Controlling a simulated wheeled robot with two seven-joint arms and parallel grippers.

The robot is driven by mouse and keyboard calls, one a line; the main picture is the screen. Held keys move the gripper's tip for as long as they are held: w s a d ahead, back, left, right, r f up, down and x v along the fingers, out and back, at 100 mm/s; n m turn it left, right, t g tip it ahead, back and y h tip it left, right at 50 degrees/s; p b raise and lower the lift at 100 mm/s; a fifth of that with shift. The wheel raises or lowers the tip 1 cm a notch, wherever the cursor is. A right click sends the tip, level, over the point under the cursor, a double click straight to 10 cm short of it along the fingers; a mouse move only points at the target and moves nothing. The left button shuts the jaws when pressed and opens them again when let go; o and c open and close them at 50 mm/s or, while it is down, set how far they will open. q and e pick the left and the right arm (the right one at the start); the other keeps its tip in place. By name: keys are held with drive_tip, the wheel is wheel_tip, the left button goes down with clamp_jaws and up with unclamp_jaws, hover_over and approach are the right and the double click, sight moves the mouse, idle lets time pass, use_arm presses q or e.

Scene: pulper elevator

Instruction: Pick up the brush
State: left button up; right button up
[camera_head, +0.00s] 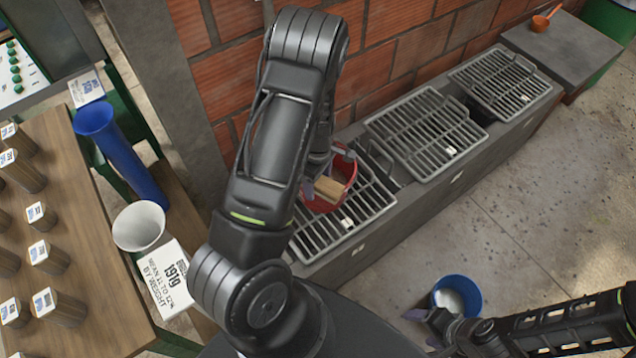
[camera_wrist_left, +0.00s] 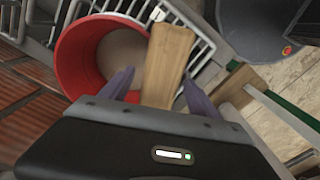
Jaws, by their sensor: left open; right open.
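The brush shows as a light wooden piece (camera_head: 328,188) in the head view, at the mouth of a red bucket (camera_head: 351,168) on a metal grate. In the left wrist view, the wooden piece (camera_wrist_left: 166,62) leans across the rim of the red bucket (camera_wrist_left: 72,52); no bristles are visible. My left gripper (camera_head: 328,170) is open just over the brush. Its two purple fingers (camera_wrist_left: 160,94) stand on either side of the wood in the wrist view, and I cannot tell whether they touch it. My right gripper (camera_head: 432,328) is open and appears empty, beside a blue bucket (camera_head: 470,287).
Several metal grates (camera_head: 425,130) cover a grey trough along a brick wall (camera_head: 410,45). The concrete floor (camera_head: 530,210) at right is mostly clear.

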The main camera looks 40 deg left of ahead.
use_arm(q)
drive_tip(key=shift+c, duration=0.4)
clamp_jaws()
idle(0.4)
drive_tip(key=shift+r, duration=0.2)
wheel_tip(320, 180, up, 18)
drive_tip(key=p, duration=0.1)
drive_tip(key=shift+f, duration=0.15)
idle(1.2)
